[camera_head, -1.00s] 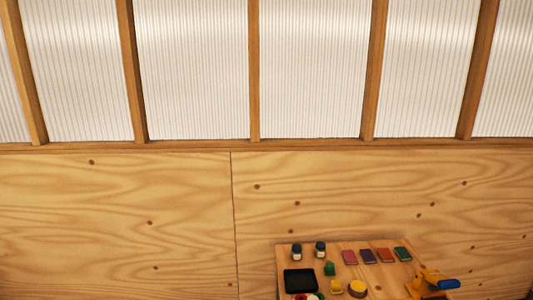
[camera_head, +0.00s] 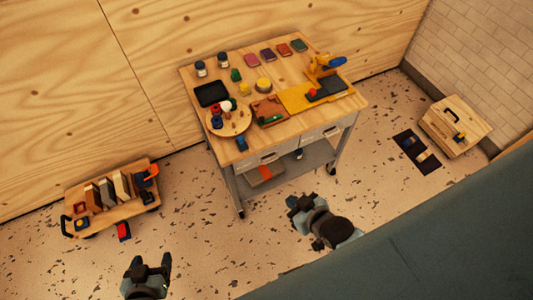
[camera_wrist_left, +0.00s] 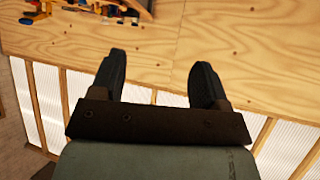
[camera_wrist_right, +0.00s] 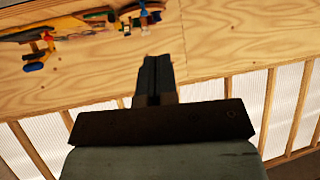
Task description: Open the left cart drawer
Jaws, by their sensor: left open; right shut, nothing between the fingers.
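The cart (camera_head: 222,157) is a wooden-topped table on grey metal legs with wheels, at the centre of the head view. Its left drawer (camera_head: 262,161) is a pale front under the top and looks shut. The right drawer (camera_head: 322,133) sits beside it and also looks shut. My left gripper (camera_head: 150,266) is open and empty over the floor, below and left of the cart, apart from it. Its spread fingers show in the left wrist view (camera_wrist_left: 159,75). My right gripper (camera_head: 300,205) is shut and empty, in front of the cart and apart from the drawers. Its fingers touch in the right wrist view (camera_wrist_right: 157,75).
The cart top holds a round board (camera_head: 230,122), a black tray (camera_head: 211,94), jars, coloured pads and a yellow tool. A low wooden trolley (camera_head: 110,215) stands at left. A wooden box (camera_head: 455,125) and dark mat (camera_head: 417,151) lie at right. Speckled floor (camera_head: 215,240) before the cart is clear.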

